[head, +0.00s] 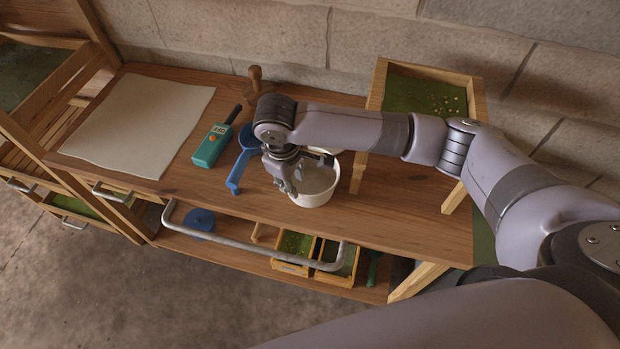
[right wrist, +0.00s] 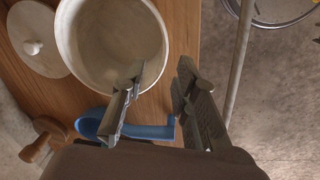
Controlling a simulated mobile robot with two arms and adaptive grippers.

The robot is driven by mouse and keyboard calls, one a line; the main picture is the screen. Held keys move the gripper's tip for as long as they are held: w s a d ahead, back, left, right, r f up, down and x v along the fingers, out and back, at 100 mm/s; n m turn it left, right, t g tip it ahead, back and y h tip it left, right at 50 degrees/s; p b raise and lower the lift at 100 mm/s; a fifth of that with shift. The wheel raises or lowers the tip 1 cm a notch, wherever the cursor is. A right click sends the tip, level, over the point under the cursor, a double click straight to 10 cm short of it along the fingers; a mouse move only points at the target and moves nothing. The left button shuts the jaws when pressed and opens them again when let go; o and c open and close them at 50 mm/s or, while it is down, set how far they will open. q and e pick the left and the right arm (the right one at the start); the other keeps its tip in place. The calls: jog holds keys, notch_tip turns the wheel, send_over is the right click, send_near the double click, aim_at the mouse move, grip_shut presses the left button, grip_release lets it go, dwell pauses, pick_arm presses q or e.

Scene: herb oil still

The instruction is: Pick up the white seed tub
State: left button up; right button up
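The white seed tub (head: 318,188) stands upright and open-topped on the wooden bench. It looks empty in the right wrist view (right wrist: 110,45). My right gripper (head: 284,185) is over the tub's left side in the head view, pointing down. In the right wrist view my right gripper (right wrist: 160,72) is open. One finger overlaps the tub's inside and the other lies outside, with the rim seen between them. I cannot tell whether either finger touches the wall. My left gripper is not in view.
A white knobbed lid (right wrist: 38,38) lies beside the tub. A blue scoop (head: 242,160), teal handheld device (head: 212,146) and pale cloth (head: 140,122) are to the left. A raised wooden tray (head: 425,92) stands right. A metal rail (head: 255,254) runs along the front.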

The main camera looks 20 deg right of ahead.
jog(key=f, duration=0.1)
jog(key=f+p, duration=0.1)
jog(key=f, duration=0.3)
jog(key=shift+w+d+f, duration=0.1)
jog(key=shift+d+f, duration=0.1)
jog(key=shift+d, duration=0.1)
jog(key=shift+f+p, duration=0.3)
jog(key=shift+f, duration=0.15)
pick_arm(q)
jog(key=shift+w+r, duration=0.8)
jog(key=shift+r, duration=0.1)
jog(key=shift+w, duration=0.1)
pick_arm(e)
jog(key=c, duration=0.4)
grip_shut()
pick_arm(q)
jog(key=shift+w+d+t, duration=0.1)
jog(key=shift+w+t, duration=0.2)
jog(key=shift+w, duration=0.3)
